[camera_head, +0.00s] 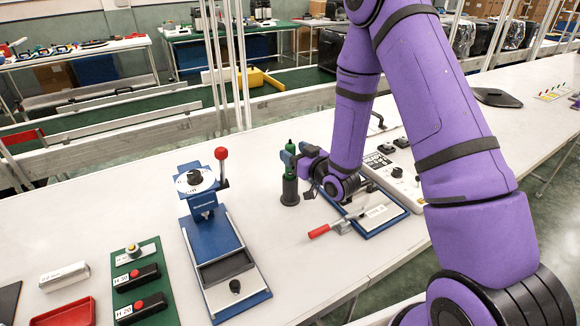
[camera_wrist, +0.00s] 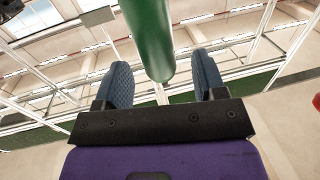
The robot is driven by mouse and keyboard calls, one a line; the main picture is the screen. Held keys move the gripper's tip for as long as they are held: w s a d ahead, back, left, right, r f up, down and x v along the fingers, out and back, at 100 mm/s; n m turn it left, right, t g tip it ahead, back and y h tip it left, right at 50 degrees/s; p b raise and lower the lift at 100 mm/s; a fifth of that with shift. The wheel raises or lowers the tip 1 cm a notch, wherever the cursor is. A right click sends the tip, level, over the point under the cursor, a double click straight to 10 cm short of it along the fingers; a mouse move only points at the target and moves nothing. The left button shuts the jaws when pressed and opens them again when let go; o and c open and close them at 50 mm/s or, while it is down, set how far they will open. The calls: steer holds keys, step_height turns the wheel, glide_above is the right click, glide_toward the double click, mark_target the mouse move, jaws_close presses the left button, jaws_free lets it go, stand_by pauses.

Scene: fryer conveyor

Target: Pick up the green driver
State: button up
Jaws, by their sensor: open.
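The green driver (camera_head: 290,184) stands upright on the white table, with a dark lower part and a narrow green top. In the wrist view its green body (camera_wrist: 150,35) hangs in from the top edge, in line with the gap between my fingers. My gripper (camera_head: 292,160) is beside the driver's upper part at the end of my purple arm. In the wrist view my gripper (camera_wrist: 158,85) is open, with a blue ribbed finger on each side of the green body. Whether either finger touches it cannot be told.
A blue press fixture (camera_head: 215,240) stands to the left. A blue-framed board (camera_head: 380,213) with a red-handled tool (camera_head: 330,228) lies right of the driver, and a white control panel (camera_head: 395,172) lies behind. The table's front middle is clear.

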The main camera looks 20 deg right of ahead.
mark_target(286, 146)
steer(key=x, duration=0.4)
steer(key=shift+w, duration=0.1)
jaws_close()
steer(key=shift+r, duration=0.1)
